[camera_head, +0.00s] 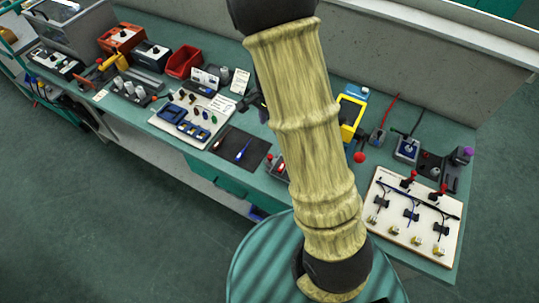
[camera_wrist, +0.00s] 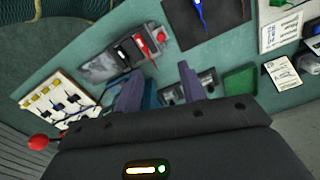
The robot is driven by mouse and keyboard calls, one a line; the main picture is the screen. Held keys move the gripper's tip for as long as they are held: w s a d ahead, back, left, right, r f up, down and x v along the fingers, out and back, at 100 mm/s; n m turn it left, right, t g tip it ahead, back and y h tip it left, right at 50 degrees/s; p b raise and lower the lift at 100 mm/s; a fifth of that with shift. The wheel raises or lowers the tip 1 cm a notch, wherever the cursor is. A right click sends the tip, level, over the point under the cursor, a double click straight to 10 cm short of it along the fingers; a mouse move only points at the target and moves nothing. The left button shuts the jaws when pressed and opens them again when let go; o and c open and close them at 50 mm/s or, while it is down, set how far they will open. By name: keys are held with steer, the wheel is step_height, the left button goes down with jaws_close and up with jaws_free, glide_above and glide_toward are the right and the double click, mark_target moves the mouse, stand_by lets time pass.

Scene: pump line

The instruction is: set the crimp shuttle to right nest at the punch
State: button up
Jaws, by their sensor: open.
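In the wrist view, my gripper (camera_wrist: 160,74) is open, with two dark fingers apart and nothing seen held between them. A grey fixture (camera_wrist: 100,70) with black, white and red parts lies just ahead of the left finger. A red handle (camera_wrist: 143,48) sticks up from it. The grey fixture also shows in part in the head view (camera_head: 278,168), beside my sleeved arm. I cannot tell which part is the crimp shuttle, which nest it is in, or where the punch is. My gripper is hidden behind my arm in the head view.
A red ball knob (camera_wrist: 38,142) is at the left of the wrist view. A white board with cables (camera_head: 415,218) lies at the bench's right end. A dark mat (camera_head: 240,148) with a blue tool lies left of the arm. Several devices crowd the bench's back.

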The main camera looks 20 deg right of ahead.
mark_target(270, 156)
steer(key=shift+w+f+m, duration=0.2)
steer(key=shift+f+m, duration=0.1)
steer(key=shift+w, duration=0.1)
step_height(270, 156, down, 17)
steer(key=shift+f+p, duration=0.2)
steer(key=shift+p, duration=0.5)
jaws_close()
